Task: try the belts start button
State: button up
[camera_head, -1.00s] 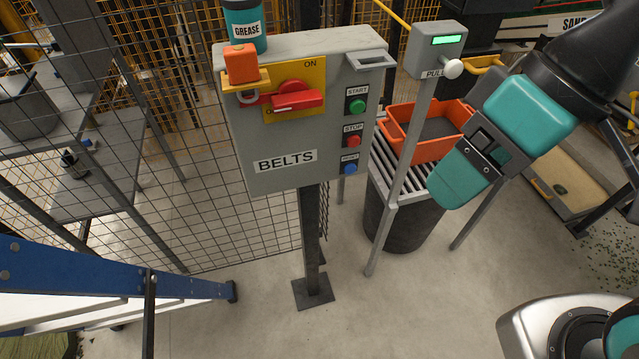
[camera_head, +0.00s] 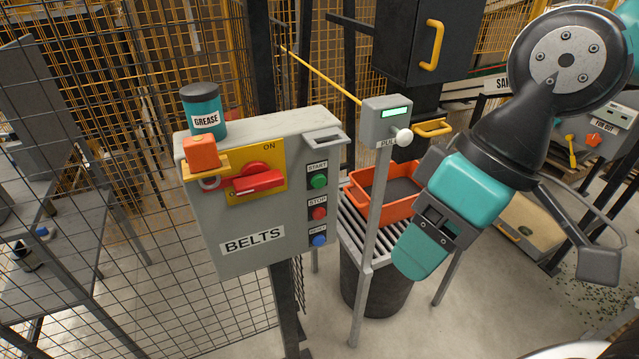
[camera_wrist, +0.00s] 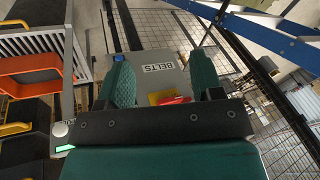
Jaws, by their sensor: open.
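The grey BELTS panel (camera_head: 209,229) stands on a post at centre left in the head view. Its green START button (camera_head: 319,181) is at the upper right, above the red STOP button (camera_head: 319,213) and a blue button (camera_head: 319,239). A red switch handle (camera_head: 257,182) lies roughly level on a yellow plate, with an orange padlock (camera_head: 201,152) at its left. My gripper (camera_head: 421,251) is right of the panel, apart from it. In the wrist view my gripper (camera_wrist: 162,78) is open and empty; the panel (camera_wrist: 150,57) shows upside down beyond it, START hidden.
A post with a PULL box (camera_head: 386,116) and white knob stands between panel and gripper. Behind it are an orange bin (camera_head: 381,209) on rollers and a dark barrel. A GREASE can (camera_head: 203,112) sits on the panel. Mesh fencing is left and behind.

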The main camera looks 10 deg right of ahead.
grip_shut()
dwell(1.4)
